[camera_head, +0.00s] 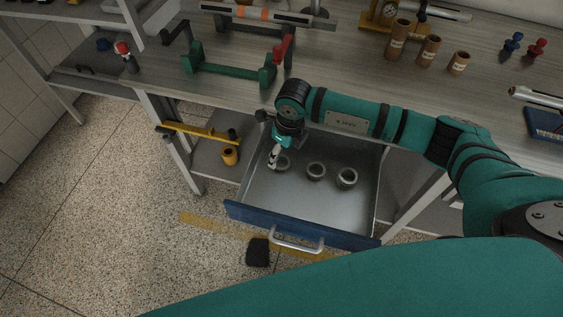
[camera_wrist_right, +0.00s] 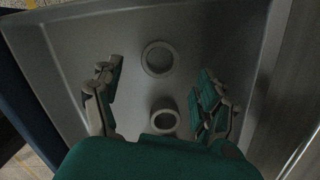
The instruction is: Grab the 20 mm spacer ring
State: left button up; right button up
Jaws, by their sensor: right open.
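Three grey metal rings stand in the open drawer in the head view: a left ring (camera_head: 286,163), a middle ring (camera_head: 316,177) and a right ring (camera_head: 347,185). I cannot read which is the 20 mm spacer ring. My right gripper (camera_head: 273,160) points down at the left ring and partly hides it. In the wrist view the right gripper (camera_wrist_right: 158,76) is open and empty, its fingers spread wide. A wider ring (camera_wrist_right: 144,60) lies around the fingertip line, and a smaller ring (camera_wrist_right: 153,122) shows nearer the palm. My left gripper is not in view.
The drawer (camera_head: 262,205) has a blue front with a metal handle (camera_head: 297,244). The workbench (camera_head: 345,75) overhangs its back. A shelf (camera_head: 205,165) with a yellow tool stands left of it. A black object (camera_head: 258,252) lies on the floor. The drawer's front floor is clear.

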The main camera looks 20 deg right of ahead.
aim_at(281, 165)
jog(key=f, duration=0.5)
jog(key=shift+w+a+f, duration=0.15)
jog(key=shift+w+a, duration=0.05)
jog(key=shift+w, duration=0.1)
jog(key=c, duration=1.1)
